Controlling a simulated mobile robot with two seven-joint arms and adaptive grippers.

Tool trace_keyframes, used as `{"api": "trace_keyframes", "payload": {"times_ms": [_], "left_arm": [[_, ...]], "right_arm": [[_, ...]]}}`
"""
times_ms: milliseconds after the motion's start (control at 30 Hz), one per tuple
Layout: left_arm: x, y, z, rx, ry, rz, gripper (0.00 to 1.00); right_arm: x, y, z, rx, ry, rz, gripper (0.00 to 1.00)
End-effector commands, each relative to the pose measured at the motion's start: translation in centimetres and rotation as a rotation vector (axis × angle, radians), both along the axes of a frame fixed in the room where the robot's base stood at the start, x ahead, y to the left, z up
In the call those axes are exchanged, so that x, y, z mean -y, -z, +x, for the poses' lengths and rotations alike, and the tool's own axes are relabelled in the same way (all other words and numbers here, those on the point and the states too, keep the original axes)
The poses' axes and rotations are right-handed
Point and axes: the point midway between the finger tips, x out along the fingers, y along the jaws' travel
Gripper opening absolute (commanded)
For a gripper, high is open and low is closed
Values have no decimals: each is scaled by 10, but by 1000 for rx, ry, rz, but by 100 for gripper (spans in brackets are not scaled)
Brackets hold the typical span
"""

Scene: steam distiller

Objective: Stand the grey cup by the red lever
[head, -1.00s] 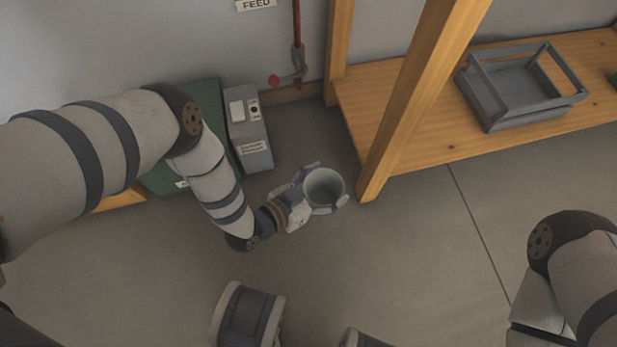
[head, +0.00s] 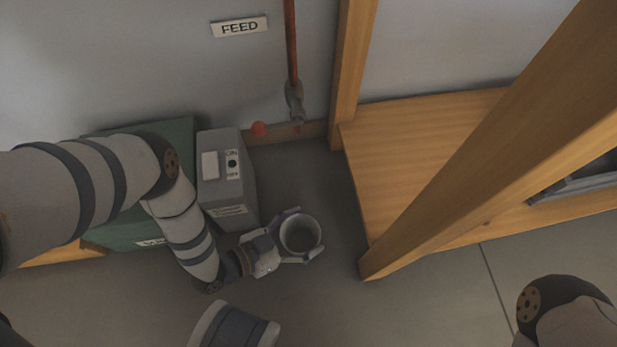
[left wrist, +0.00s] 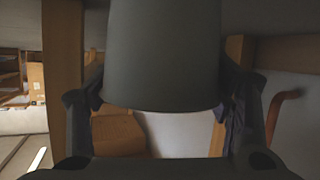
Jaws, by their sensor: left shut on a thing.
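The grey cup (head: 300,234) is upright in my left gripper (head: 291,235), whose fingers close around its two sides. In the left wrist view the cup (left wrist: 163,55) fills the upper middle between the fingers. Whether its base touches the floor I cannot tell. The red lever (head: 260,129) is on the fitting at the foot of the copper pipe (head: 291,45), by the wall, beyond the cup and a little to its left.
A grey switch box (head: 228,180) stands just left of the cup, with a green box (head: 130,228) behind my left arm. A wooden shelf (head: 420,145) with a thick post (head: 480,170) stands to the right. Floor is clear between cup and wall.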

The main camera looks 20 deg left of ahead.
Motion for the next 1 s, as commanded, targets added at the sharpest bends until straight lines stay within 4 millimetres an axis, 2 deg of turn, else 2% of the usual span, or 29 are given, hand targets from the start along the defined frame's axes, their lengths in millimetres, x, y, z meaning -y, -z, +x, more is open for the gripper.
{"api": "trace_keyframes", "payload": {"times_ms": [300, 333, 400, 767, 867, 1000], "left_arm": [[0, 3, 1, 3, 0, -2, 26], [0, 3, 0, 2, 0, -1, 77], [0, 3, 0, 2, 0, -1, 93], [0, -1, 1, 3, -1, -1, 93], [-7, -8, -11, 1, 0, -1, 93], [-28, -25, -40, 2, -1, 0, 93]], "right_arm": [[-1, 2, 0, -3, 0, 1, 63], [-1, 2, 0, -3, 0, 2, 63], [-1, 2, 0, -2, 0, 2, 63], [-1, -1, 0, 0, 0, 2, 63], [0, -6, 0, 3, 1, 1, 63], [1, -19, 0, 13, 1, -3, 63]]}}
